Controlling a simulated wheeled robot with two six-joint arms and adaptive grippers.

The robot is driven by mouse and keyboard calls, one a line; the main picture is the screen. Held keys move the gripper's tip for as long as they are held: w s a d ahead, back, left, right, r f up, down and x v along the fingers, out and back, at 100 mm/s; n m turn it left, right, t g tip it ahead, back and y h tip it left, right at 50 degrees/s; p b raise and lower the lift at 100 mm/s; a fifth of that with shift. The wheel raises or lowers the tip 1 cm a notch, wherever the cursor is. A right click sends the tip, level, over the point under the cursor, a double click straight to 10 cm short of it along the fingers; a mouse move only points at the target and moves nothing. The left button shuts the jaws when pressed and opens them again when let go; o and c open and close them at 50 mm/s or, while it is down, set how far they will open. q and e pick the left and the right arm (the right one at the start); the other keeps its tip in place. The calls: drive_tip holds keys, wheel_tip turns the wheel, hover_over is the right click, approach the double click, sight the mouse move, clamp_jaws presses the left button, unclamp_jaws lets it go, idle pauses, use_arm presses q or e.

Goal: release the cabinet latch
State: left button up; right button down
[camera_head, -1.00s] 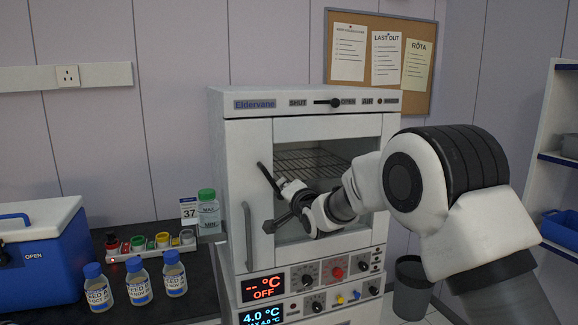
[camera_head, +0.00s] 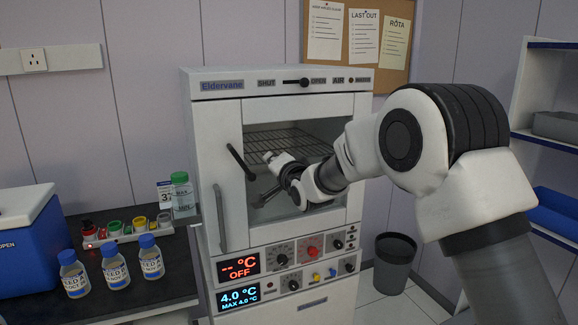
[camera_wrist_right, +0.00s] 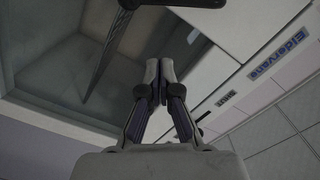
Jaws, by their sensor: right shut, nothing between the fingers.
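The cabinet (camera_head: 212,120), marked Eldervane, has a pale front with a large window onto a wire rack. A dark slanted lever, which looks like the latch (camera_head: 241,162), sits at the window's left edge. My right gripper (camera_head: 269,157) is shut and empty, just right of the lever in front of the window. Contact with the lever cannot be told. My left gripper is out of view.
A grey vertical handle (camera_head: 219,217) is lower left of the latch. Knobs and displays (camera_head: 238,267) lie below the window. Several bottles (camera_head: 115,267) and a blue cool box (camera_head: 30,245) stand on the dark bench at left. A bin (camera_head: 394,264) stands at right.

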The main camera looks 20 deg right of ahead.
drive_tip(key=shift+s+b, duration=1.15)
drive_tip(key=shift+s, duration=3.15)
wheel_tip(320, 180, down, 21)
drive_tip(key=g, duration=0.4)
drive_tip(key=s+f+g, duration=0.2)
drive_tip(key=s+f, duration=0.3)
drive_tip(key=f, duration=0.5)
drive_tip(key=s+f+g, duration=0.2)
drive_tip(key=s+f, duration=0.3)
drive_tip(key=f, duration=0.5)
drive_tip(key=s+f+n+g, duration=0.1)
drive_tip(key=s+f+g, duration=0.2)
drive_tip(key=s+f, duration=0.5)
drive_tip(key=s+f+n+g, duration=0.1)
drive_tip(key=s+f+g, duration=0.2)
drive_tip(key=s+f, duration=0.55)
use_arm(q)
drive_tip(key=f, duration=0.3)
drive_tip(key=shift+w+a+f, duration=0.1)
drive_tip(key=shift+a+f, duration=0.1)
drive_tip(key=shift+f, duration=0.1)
use_arm(e)
drive_tip(key=s+r+n+g+h, duration=0.1)
drive_tip(key=s+n+g, duration=0.2)
drive_tip(key=s, duration=1.4)
drive_tip(key=n, duration=0.4)
drive_tip(key=shift+s+d+r+n+g, duration=0.25)
drive_tip(key=shift+s+r+n+g, duration=0.05)
drive_tip(key=shift+s+n, duration=0.1)
